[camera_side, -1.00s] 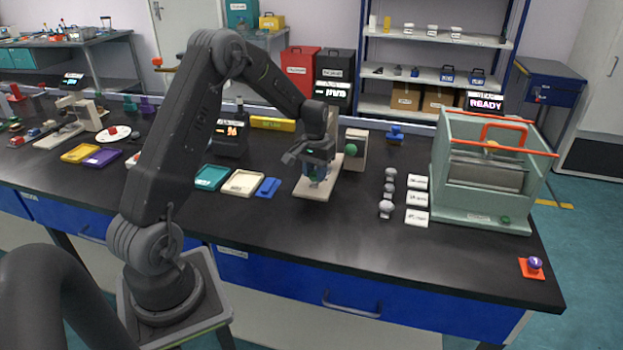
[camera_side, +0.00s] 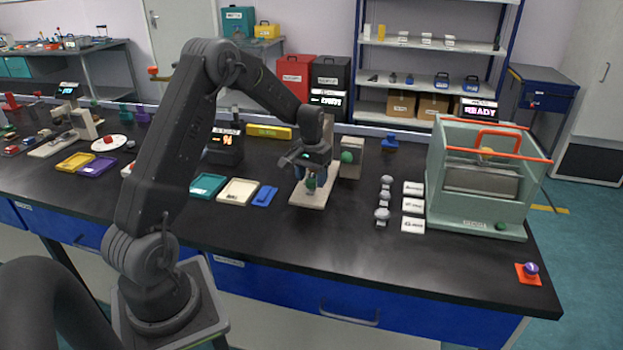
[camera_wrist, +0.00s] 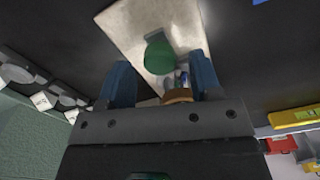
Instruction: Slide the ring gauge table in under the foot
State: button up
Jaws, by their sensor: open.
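A thickness gauge stands on a pale base plate (camera_side: 308,197) near the middle of the bench, with a pale upright block carrying a green knob (camera_side: 347,157). My gripper (camera_side: 311,178) points down over this plate, its blue fingers apart. In the wrist view, the fingers (camera_wrist: 162,82) stand either side of a green rounded piece (camera_wrist: 158,56) with a flat grey-green tab. A brown round piece (camera_wrist: 178,97) with a small blue-and-white part lies near the right finger. I cannot tell for certain which piece is the ring gauge table or the foot. Contact with the fingers is unclear.
A blue tray (camera_side: 264,196) and a cream tray (camera_side: 238,190) lie left of the gauge. Several grey knobbed pieces (camera_side: 383,214) and white label cards (camera_side: 412,206) stand to its right, before a pale green cabinet (camera_side: 477,213).

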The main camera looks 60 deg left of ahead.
aim_at(311, 180)
notch_tip(311, 180, up, 13)
dwell(0.3)
jog(key=shift+c, duration=0.3)
